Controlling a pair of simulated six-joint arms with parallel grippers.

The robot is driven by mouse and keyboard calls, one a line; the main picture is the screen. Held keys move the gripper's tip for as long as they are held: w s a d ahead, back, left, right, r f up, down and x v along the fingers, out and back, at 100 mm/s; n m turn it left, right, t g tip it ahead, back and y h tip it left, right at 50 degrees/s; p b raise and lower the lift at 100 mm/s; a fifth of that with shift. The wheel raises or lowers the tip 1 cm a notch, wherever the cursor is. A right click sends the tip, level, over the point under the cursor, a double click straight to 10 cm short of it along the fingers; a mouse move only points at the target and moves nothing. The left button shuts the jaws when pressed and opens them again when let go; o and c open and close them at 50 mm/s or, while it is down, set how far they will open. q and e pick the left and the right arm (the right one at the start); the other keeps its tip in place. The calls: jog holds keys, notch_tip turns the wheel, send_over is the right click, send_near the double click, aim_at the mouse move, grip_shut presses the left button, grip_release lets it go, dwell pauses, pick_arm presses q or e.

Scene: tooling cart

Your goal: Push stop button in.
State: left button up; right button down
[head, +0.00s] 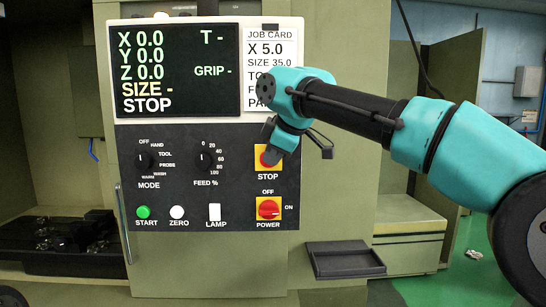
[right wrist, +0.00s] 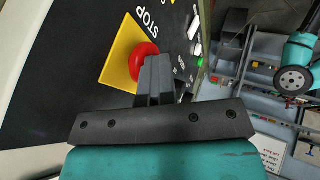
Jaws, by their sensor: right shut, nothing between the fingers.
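The stop button (head: 265,160) is a red round button on a yellow square plate, above the word STOP on the black control panel. In the right wrist view the red button (right wrist: 140,62) sits just beyond the fingertips, partly covered by them. My right gripper (head: 270,155) is shut and empty, with its fingertips over the button in the head view. It also shows in the right wrist view (right wrist: 156,62), pointing at the button's face. I cannot tell whether the fingertips touch the button or how far in it stands. My left gripper is in neither view.
Below are the red power switch (head: 269,208), the white lamp switch (head: 214,212), the zero button (head: 177,212) and the green start button (head: 143,212). Two black knobs sit left of the stop button. The screen (head: 180,70) reads STOP. A dark tray (head: 345,260) juts out lower right.

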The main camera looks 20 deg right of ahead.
jog(key=shift+w+d, duration=0.1)
jog(key=shift+w, duration=0.1)
jog(key=s+d+r, duration=0.1)
jog(key=s+r, duration=0.7)
jog(key=s, duration=0.1)
jog(key=shift+s+d, duration=0.3)
jog(key=shift+s, duration=0.05)
dwell(0.5)
